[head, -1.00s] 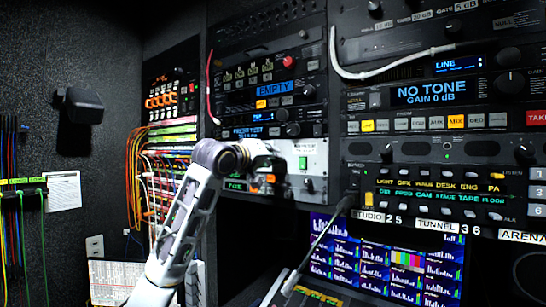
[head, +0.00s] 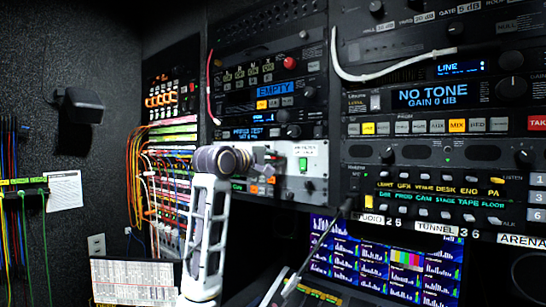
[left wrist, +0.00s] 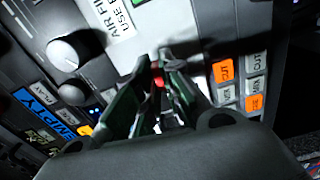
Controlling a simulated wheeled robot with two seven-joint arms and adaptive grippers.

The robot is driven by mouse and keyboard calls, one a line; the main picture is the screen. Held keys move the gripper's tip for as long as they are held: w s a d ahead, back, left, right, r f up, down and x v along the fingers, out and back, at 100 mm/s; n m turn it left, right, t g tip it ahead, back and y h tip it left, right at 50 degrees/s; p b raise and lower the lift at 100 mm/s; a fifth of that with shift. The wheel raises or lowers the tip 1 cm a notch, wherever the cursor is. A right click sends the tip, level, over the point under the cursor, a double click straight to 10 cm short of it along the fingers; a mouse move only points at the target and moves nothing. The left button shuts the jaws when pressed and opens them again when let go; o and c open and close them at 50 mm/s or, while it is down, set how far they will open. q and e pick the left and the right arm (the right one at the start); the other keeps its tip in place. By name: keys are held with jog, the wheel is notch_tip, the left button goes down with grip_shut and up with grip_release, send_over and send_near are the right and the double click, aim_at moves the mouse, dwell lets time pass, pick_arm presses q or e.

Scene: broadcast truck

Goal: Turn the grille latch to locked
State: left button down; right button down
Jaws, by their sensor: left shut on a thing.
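The pale air filter panel (head: 318,160) sits in the middle rack and carries printed text and a green patch. It also shows in the left wrist view (left wrist: 125,52), tilted. My left gripper (head: 272,160) is at the left part of this panel. In the left wrist view its fingers (left wrist: 163,76) are closed around a small red part (left wrist: 157,82), which I take to be the grille latch. The fingers hide most of it, so its angle cannot be told.
Orange and white buttons (left wrist: 225,71) sit right beside the fingers in the left wrist view, and a silver knob (left wrist: 67,52) is to the left. A white cable (head: 385,72) droops across the right rack. Patch cables (head: 140,180) hang at the left.

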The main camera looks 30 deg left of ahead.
pick_arm(q)
jog(key=shift+a+r+n, duration=0.1)
jog(key=shift+n, duration=0.5)
jog(key=c, duration=1.7)
grip_release()
jog(key=shift+c, duration=0.2)
jog(key=shift+o, duration=0.9)
jog(key=shift+w, duration=0.1)
jog(key=s+a, duration=0.1)
jog(key=s, duration=1.1)
jog(key=shift+a, duration=0.3)
jog(key=shift+w, duration=0.1)
